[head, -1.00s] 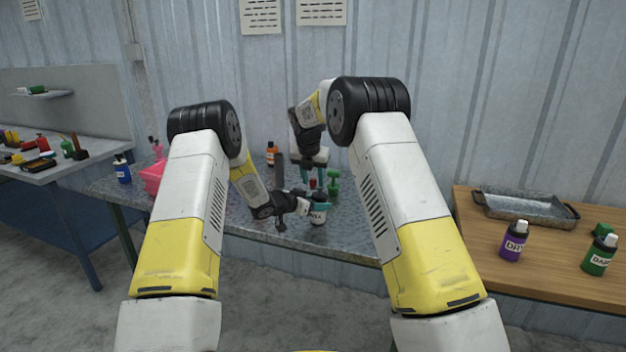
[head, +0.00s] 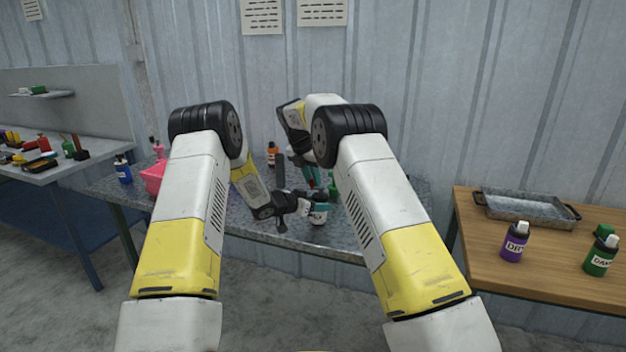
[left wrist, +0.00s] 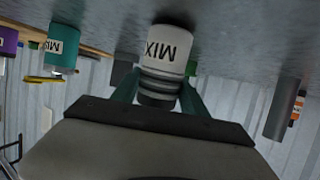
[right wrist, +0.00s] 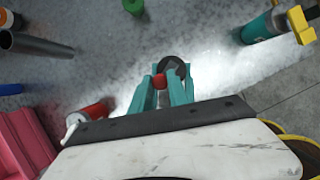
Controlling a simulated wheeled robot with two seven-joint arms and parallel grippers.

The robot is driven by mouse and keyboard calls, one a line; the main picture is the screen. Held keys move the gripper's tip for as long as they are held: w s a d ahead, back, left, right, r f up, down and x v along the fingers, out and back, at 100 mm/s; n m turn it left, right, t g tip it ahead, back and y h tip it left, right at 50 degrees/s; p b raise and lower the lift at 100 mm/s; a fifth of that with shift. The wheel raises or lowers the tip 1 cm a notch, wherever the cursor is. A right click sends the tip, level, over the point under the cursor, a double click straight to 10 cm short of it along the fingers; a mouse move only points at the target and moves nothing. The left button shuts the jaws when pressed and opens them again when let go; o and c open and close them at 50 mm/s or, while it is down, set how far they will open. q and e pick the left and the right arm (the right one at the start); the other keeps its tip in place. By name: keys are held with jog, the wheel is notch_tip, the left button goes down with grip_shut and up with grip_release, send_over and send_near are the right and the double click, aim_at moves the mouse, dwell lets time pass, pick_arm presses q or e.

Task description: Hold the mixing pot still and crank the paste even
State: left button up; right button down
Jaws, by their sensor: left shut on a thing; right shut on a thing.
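The mixing pot (left wrist: 166,46) is white with a MIX label and dark ringed bands; the left wrist view shows it upside down. It stands on the metal table and is partly visible in the head view (head: 318,217). My left gripper (head: 302,205) is shut on it, with teal fingers on both sides of the banded part. My right gripper (right wrist: 165,84) is shut on the red crank knob (right wrist: 159,81), beside a dark round top (right wrist: 174,66). The paste inside is hidden.
A second, teal MIX pot (left wrist: 62,46) stands nearby; a teal cylinder with a yellow part (right wrist: 262,28) shows in the right wrist view. A pink container (head: 153,178), a grey tube (right wrist: 35,45) and a red-and-white bottle (right wrist: 90,115) are also around. A wooden table (head: 530,270) stands right.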

jog(key=shift+w+f+m+g+h, duration=0.1)
jog(key=shift+w+m+g+h, duration=0.3)
jog(key=shift+m, duration=0.9)
jog(key=c, duration=1.3)
grip_release()
jog(key=shift+o, duration=0.2)
jog(key=shift+a, duration=0.1)
